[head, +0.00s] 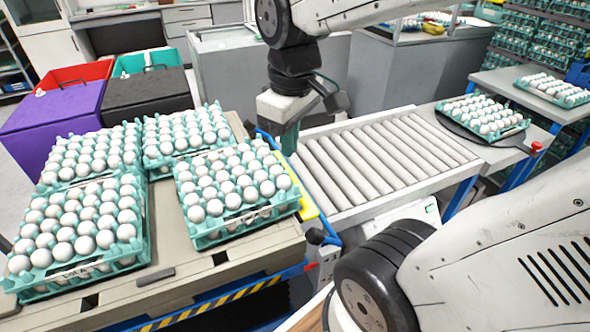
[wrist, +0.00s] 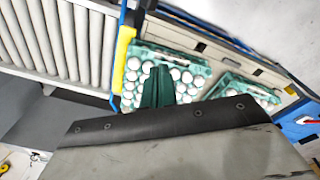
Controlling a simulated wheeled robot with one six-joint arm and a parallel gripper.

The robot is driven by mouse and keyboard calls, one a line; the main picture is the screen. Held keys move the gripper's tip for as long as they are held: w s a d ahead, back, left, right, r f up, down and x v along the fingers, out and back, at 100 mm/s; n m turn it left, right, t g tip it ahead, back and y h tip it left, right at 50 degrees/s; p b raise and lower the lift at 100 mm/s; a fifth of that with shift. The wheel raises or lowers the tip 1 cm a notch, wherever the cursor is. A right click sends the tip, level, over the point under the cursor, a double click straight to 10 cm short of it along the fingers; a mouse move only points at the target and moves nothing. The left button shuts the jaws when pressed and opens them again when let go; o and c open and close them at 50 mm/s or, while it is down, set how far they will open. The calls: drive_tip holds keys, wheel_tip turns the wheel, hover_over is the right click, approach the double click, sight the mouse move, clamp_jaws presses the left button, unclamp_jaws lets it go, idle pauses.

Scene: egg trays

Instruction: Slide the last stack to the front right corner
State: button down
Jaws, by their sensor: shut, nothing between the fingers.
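A stack of teal trays filled with white eggs (head: 250,219) stands on the right side of the beige pallet, apart from the front left stack (head: 85,276). Two more stacks, back left (head: 72,183) and back right (head: 158,167), stand behind. My gripper (head: 289,143) is shut and empty, at the pallet's right edge just behind and right of the right stack. Its green fingers (wrist: 157,88) also show in the wrist view, in front of an egg tray (wrist: 200,68). Whether they touch the stack I cannot tell.
The pallet (head: 168,225) has bare deck between the front stacks. A yellow strip (head: 307,202) and blue frame run along its right side. A roller conveyor (head: 380,160) lies right, leading to another egg tray (head: 485,128). Purple (head: 50,125) and black bins stand behind.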

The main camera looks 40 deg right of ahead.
drive_tip(key=w+d+f+n, duration=0.6)
drive_tip(key=w+d+f, duration=0.25)
drive_tip(key=w, duration=0.35)
drive_tip(key=w+d+f+n+g, duration=0.1)
drive_tip(key=w+d+f+n, duration=0.45)
drive_tip(key=d+f, duration=0.4)
drive_tip(key=shift+m, duration=0.25)
drive_tip(key=f, duration=0.9)
drive_tip(key=shift+a+f, duration=0.1)
drive_tip(key=shift+a, duration=0.1)
drive_tip(key=a, duration=0.2)
drive_tip(key=w+a, duration=0.1)
drive_tip(key=shift+f, duration=0.25)
drive_tip(key=shift+w+a, duration=0.1)
drive_tip(key=shift+a, duration=0.3)
